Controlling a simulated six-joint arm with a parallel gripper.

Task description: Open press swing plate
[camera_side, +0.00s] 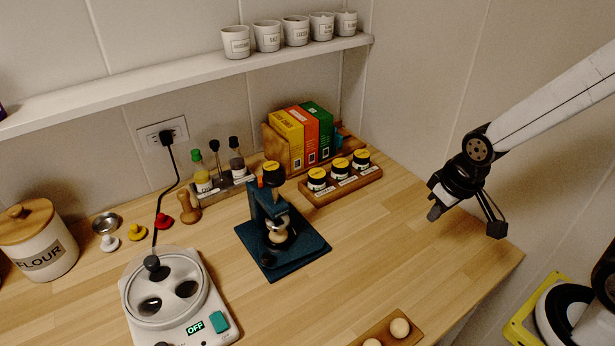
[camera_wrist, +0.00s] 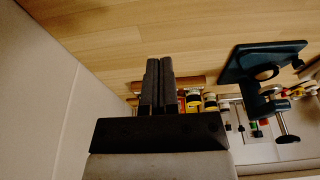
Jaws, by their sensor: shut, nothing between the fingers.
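The press (camera_side: 268,215) is dark teal and stands upright on a flat base plate (camera_side: 305,252) near the middle of the counter. It has a black-topped knob with a yellow label at its top and an orange tab on its upper left. A pale round piece (camera_side: 279,236) shows low in its middle; I cannot tell which part is the swing plate, or its position. In the wrist view the press (camera_wrist: 262,92) appears upside down at the right. My gripper (camera_side: 434,213) is shut and empty, above the counter's right side, well apart from the press. Its fingers also show in the wrist view (camera_wrist: 159,64).
Behind the press are a rack of labelled jars (camera_side: 341,185), boxes (camera_side: 300,137) and bottles (camera_side: 220,172). A white round appliance (camera_side: 180,300) reading OFF stands front left. A wooden tray (camera_side: 385,337) with pale rounds lies at the front. Counter between press and gripper is clear.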

